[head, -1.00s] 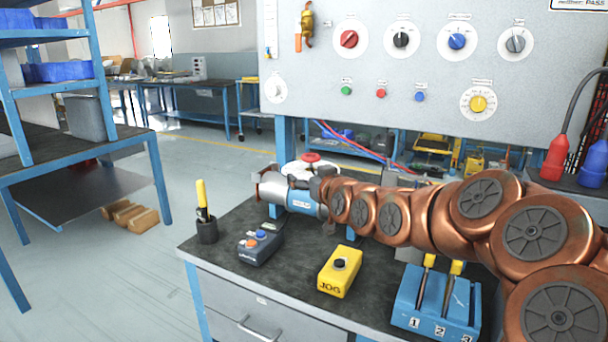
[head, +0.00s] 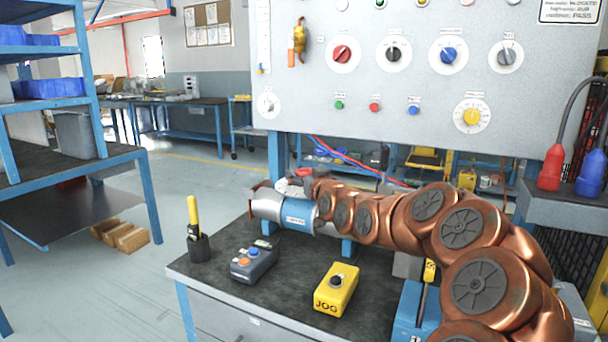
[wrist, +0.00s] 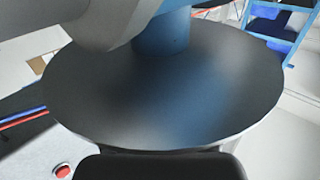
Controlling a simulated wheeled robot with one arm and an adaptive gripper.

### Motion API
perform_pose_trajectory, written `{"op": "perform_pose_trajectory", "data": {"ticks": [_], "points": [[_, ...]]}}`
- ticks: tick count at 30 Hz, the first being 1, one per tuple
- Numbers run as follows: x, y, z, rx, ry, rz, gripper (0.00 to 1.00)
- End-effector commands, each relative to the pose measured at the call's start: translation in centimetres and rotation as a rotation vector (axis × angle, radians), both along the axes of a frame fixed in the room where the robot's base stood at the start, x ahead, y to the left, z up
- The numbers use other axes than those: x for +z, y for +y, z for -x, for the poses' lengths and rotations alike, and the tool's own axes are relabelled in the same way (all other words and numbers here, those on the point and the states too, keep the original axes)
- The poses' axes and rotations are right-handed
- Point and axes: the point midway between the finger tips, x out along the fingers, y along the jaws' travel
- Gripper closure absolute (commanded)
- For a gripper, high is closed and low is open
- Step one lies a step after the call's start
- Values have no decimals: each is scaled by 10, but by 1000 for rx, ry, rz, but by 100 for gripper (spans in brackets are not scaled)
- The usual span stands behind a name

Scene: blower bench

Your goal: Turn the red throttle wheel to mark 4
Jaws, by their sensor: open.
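A small red wheel top (head: 303,172) shows over a pale round part behind the blue-and-silver pipe (head: 298,214) on the bench. My arm's end covers most of it, so its mark cannot be read. My gripper (head: 309,186) is at this spot, open; its fingertips are hidden in the head view, and contact cannot be told. In the wrist view a large dark disc (wrist: 160,95) fills the middle, with a blue post (wrist: 162,35) behind it. A dark rounded part of my gripper shows at the bottom edge there.
The grey panel (head: 290,105) behind carries a red knob (head: 342,54), other knobs and buttons. The blue lever block (head: 410,312) is partly behind my arm.

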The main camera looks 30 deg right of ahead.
Motion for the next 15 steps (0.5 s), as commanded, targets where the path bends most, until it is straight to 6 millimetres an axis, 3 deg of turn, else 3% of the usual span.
{"op": "perform_pose_trajectory", "data": {"ticks": [12,15], "points": [[0,0,-6,2,0,0,18],[0,0,-6,2,0,0,27]]}}
